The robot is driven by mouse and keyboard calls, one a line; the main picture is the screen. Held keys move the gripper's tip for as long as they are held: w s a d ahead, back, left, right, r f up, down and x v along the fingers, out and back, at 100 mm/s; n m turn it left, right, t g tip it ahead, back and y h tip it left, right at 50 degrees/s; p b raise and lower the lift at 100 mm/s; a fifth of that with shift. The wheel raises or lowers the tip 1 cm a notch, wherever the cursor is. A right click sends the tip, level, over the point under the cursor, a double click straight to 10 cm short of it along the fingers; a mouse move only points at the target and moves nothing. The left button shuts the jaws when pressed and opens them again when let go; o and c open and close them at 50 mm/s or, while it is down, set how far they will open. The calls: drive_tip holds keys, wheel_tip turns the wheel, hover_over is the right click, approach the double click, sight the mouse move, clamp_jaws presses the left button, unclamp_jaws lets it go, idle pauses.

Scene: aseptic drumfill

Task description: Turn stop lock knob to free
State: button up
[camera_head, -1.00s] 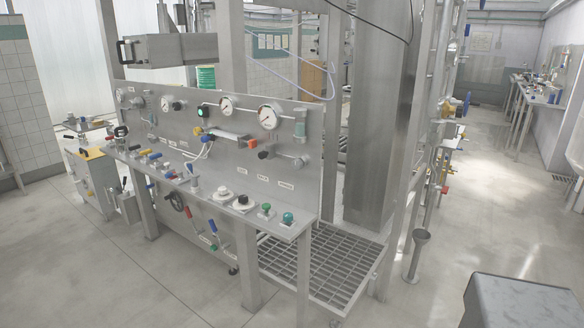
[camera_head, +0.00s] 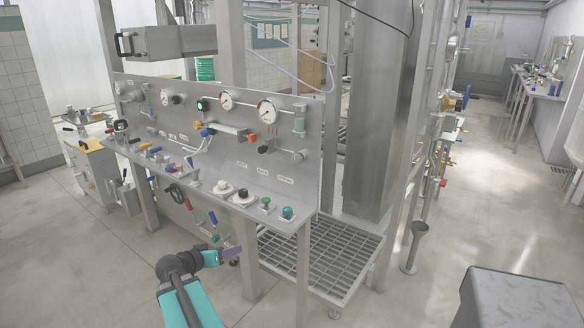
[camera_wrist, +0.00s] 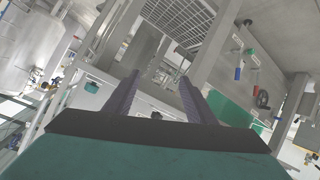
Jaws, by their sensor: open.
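The control bench (camera_head: 210,194) carries several knobs along its sloping front shelf. A black knob on a white round base (camera_head: 243,195) and a white knob (camera_head: 222,187) sit near its right part. Right of them are a small green knob (camera_head: 265,203) and a teal knob (camera_head: 288,213). The labels are too small to read, so I cannot tell which is the stop lock knob. My gripper (camera_head: 232,252) is low in front of the bench, apart from it. In the wrist view my gripper (camera_wrist: 159,76) is open, with nothing between its two fingers.
The upright panel (camera_head: 230,150) holds gauges (camera_head: 267,112) and valves. Red and blue lever handles hang below the shelf. A metal grating (camera_head: 325,255) lies right of the bench, by a steel column (camera_head: 372,110). A grey box (camera_head: 520,300) stands front right. Floor in front is clear.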

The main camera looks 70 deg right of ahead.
drive_tip(key=s+d+r+m+h, duration=0.1)
drive_tip(key=s+d+r, duration=0.15)
drive_tip(key=r, duration=0.25)
drive_tip(key=s+d+r+m+g+h, duration=0.1)
drive_tip(key=d+r, duration=0.2)
drive_tip(key=r, duration=0.1)
drive_tip(key=s+d+r+m+h, duration=0.1)
drive_tip(key=s+d+r, duration=0.1)
drive_tip(key=r, duration=0.3)
drive_tip(key=m+g+h, duration=0.2)
drive_tip(key=m, duration=0.1)
approach(295, 161)
drive_tip(key=v, duration=0.6)
drive_tip(key=shift+d+r+p, duration=0.25)
drive_tip(key=shift+r+p, duration=0.05)
drive_tip(key=shift+p, duration=0.1)
drive_tip(key=p+x, duration=0.4)
drive_tip(key=x, duration=0.9)
drive_tip(key=shift+s+d+f+p, duration=0.1)
drive_tip(key=shift+d+f+p, duration=0.05)
drive_tip(key=shift+d+p, duration=0.2)
drive_tip(key=shift+c, duration=0.4)
drive_tip(key=c, duration=1)
drive_tip(key=shift+o, duration=0.2)
